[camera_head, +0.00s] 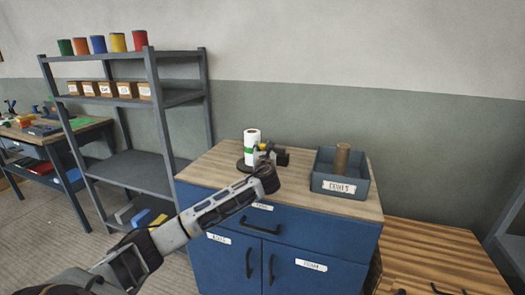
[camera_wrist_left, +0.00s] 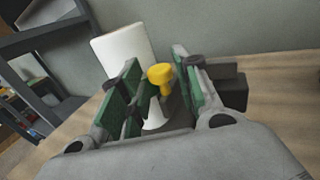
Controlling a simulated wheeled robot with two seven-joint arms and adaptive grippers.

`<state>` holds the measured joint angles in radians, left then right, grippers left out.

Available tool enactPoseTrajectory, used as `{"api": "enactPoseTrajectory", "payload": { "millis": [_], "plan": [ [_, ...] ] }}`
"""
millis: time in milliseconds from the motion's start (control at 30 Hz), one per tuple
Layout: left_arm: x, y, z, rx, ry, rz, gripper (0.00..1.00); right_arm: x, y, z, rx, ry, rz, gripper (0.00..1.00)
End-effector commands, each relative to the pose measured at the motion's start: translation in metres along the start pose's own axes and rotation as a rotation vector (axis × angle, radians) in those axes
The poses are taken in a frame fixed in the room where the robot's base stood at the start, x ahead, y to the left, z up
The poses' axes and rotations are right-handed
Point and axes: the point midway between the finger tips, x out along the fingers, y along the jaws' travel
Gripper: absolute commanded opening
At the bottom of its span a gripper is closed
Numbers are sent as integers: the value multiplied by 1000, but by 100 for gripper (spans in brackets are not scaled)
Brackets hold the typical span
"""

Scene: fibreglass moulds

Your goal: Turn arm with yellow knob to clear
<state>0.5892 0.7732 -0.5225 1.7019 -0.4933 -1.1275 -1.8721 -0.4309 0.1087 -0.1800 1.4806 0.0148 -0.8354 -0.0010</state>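The yellow knob (camera_wrist_left: 160,74) shows in the left wrist view on top of a small post, between the fingers of my left gripper (camera_wrist_left: 157,88). Gaps show on both sides of the knob, and I see no clear contact. The green-padded fingers are apart. A white roll (camera_wrist_left: 122,55) stands behind them; it also shows in the head view (camera_head: 252,135) on the cabinet top. My left gripper (camera_head: 260,153) is in front of the roll in the head view and hides the knob and most of the arm. My right gripper is in neither view.
The wooden top of the blue cabinet (camera_head: 214,166) carries a grey-blue labelled bin (camera_head: 345,188) with a brown cylinder (camera_head: 342,157) in it, right of my gripper. A grey shelf rack (camera_head: 135,168) stands to the left. The cabinet top's front strip is mostly clear.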

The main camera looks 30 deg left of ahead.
Motion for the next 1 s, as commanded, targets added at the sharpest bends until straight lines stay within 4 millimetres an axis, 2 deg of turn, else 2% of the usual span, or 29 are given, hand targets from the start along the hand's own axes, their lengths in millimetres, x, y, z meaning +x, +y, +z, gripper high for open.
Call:
{"api": "enactPoseTrajectory", "payload": {
  "millis": [267,500,1000],
  "plan": [
    [0,0,0,0,0,0,31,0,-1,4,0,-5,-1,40],
    [0,0,0,0,-1,0,0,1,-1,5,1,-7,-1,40],
    [0,0,1,0,-1,9,0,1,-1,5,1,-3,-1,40]
  ]
}}
